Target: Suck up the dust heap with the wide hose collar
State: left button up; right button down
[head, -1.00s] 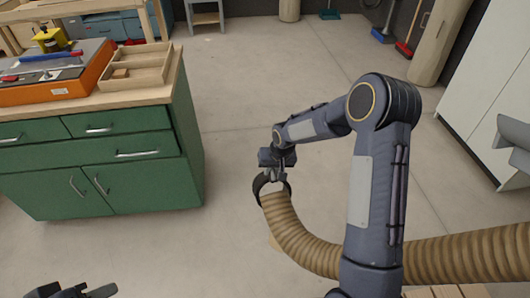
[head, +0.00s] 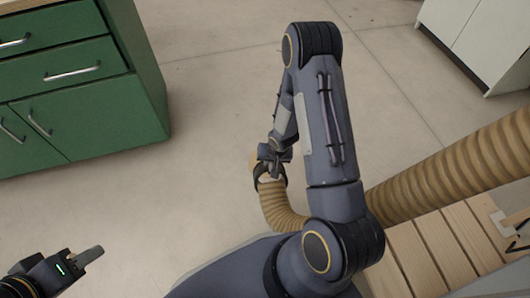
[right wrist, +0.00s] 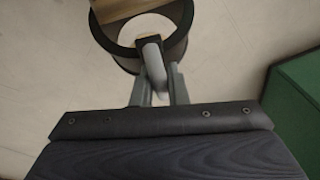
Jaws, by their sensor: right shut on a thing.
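My right gripper (head: 273,168) is shut on the dark, wide hose collar (head: 285,178), low over the floor. The tan ribbed hose (head: 275,205) runs from the collar under my right arm.
A green cabinet (head: 70,95) stands at the upper left and a white cabinet (head: 470,35) at the upper right. The thick hose (head: 450,165) continues right, above a slatted wooden surface (head: 430,250). The concrete floor between the cabinets is clear.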

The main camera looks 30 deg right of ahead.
jog(key=shift+w+d+f+b, duration=0.35)
jog(key=shift+w+f+b, duration=0.3)
jog(key=shift+f, duration=0.4)
jog(key=shift+w+d+f+b, duration=0.35)
jog(key=shift+w+f+b, duration=0.15)
jog(key=shift+w+f, duration=0.45)
jog(key=shift+w+d+f+b, duration=0.35)
jog(key=shift+w+f+b, duration=0.25)
jog(key=shift+f, duration=0.55)
jog(key=w+f+b, duration=0.1)
jog(key=w+d+f+b, duration=0.1)
jog(key=shift+w+f+b, duration=0.25)
jog(key=shift+f+b, duration=0.05)
jog(key=shift+f, duration=0.1)
jog(key=shift+r, duration=0.1)
